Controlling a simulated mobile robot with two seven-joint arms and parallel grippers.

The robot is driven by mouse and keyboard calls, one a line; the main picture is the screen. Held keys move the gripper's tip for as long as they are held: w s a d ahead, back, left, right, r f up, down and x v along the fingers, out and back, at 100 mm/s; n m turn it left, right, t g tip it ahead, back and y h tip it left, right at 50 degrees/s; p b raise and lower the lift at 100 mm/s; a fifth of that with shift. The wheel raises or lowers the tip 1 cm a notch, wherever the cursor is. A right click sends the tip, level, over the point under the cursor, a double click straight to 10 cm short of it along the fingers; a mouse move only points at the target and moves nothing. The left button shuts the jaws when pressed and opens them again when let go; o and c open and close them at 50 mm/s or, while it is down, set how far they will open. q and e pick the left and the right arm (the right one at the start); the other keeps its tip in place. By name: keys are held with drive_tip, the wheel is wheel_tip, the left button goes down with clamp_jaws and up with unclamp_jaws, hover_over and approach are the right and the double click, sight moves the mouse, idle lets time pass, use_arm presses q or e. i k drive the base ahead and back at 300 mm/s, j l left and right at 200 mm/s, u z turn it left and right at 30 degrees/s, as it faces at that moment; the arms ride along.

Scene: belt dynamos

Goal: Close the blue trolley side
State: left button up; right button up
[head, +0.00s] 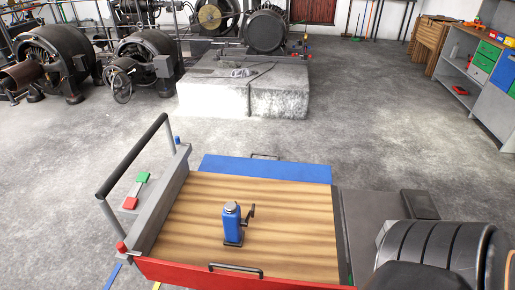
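The blue trolley side (268,169) runs along the far edge of the trolley's wooden deck (185,225). It appears to lean or lie outward from the deck; its exact angle I cannot tell. A dark bar handle (265,155) shows at its outer edge. The red side (190,273) runs along the near edge, with a similar dark handle (236,268). A blue jack-like object (231,224) with a side crank stands upright on the deck. Neither of my grippers is in view.
A grey end wall and black push bar (132,155) stand at the trolley's left end. A dark ribbed cylinder (430,247) is at lower right, with a black block (420,204) nearby. Open floor (360,150) lies beyond the blue side; machines stand further back.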

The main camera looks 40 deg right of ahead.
sight(318, 173)
drive_tip(key=i+j+u, duration=0.5)
drive_tip(key=i+j, duration=0.4)
drive_tip(key=i, duration=0.15)
drive_tip(key=i+j+u, duration=0.15)
drive_tip(key=i, duration=0.2)
drive_tip(key=i+j, duration=0.25)
drive_tip(key=i, duration=0.15)
drive_tip(key=i+z, duration=0.5)
drive_tip(key=i+j+z, duration=0.1)
drive_tip(key=i+z, duration=0.4)
drive_tip(key=i+l+z, duration=0.1)
drive_tip(key=i+z, duration=0.6)
drive_tip(key=i+j+z, duration=0.15)
drive_tip(key=i+z, duration=0.9)
drive_tip(key=i+j+z, duration=0.25)
drive_tip(key=z, duration=0.15)
drive_tip(key=i+z, duration=0.2)
drive_tip(key=z, duration=0.2)
drive_tip(key=i+j+z, duration=0.2)
drive_tip(key=z, duration=0.2)
drive_tip(key=i+j+z, duration=0.15)
drive_tip(key=z, duration=0.25)
drive_tip(key=i+j+z, duration=0.25)
drive_tip(key=z, duration=0.2)
drive_tip(key=i+j+z, duration=0.2)
drive_tip(key=j+z, duration=0.25)
drive_tip(key=i+j+u, duration=0.15)
drive_tip(key=i+j, duration=0.05)
drive_tip(key=j, duration=0.1)
